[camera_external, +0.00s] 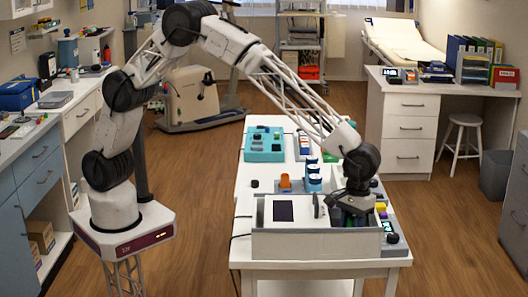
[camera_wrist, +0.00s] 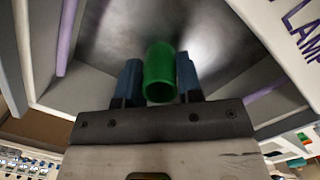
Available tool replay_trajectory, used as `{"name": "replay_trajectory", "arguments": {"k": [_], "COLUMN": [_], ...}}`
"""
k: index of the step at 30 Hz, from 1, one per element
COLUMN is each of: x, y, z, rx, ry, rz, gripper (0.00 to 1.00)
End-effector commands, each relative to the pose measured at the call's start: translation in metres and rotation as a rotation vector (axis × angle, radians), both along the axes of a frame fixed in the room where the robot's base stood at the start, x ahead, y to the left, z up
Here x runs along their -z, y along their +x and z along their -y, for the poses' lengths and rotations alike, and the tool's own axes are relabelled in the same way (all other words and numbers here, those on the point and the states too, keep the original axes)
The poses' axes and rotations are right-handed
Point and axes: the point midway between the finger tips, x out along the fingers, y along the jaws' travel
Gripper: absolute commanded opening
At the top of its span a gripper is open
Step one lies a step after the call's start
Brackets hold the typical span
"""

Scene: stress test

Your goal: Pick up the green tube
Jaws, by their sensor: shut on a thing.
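The green tube (camera_wrist: 159,75) shows in the middle of the wrist view, between the two blue fingers of my gripper (camera_wrist: 160,82). The fingers are shut on it, one on each side, and its open round end faces the camera. In the external view my gripper (camera_external: 355,205) points down at the right end of the grey-white box on the table. The tube cannot be made out clearly there; the gripper and the box wall hide it. I cannot tell whether the tube touches the surface below.
The grey box wall (camera_external: 315,245) runs along the table's front. A white device with a dark screen (camera_external: 284,211) stands left of my gripper. Blue-and-white cups (camera_external: 313,180), an orange item (camera_external: 285,181) and a teal tray (camera_external: 264,145) stand farther back on the white table (camera_external: 243,205).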

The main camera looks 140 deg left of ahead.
Motion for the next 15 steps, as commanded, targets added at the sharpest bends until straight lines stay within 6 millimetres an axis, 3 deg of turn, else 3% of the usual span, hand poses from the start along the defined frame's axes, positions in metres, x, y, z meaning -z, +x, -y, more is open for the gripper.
{"name": "replay_trajectory", "arguments": {"k": [8,15], "x": [-0.002,-0.020], "y": [0.000,0.000], "z": [0.000,0.000], "rx": [0.000,0.000], "ry": [0.000,0.000], "rz": [0.000,0.001], "gripper": [0.11,0.11]}}
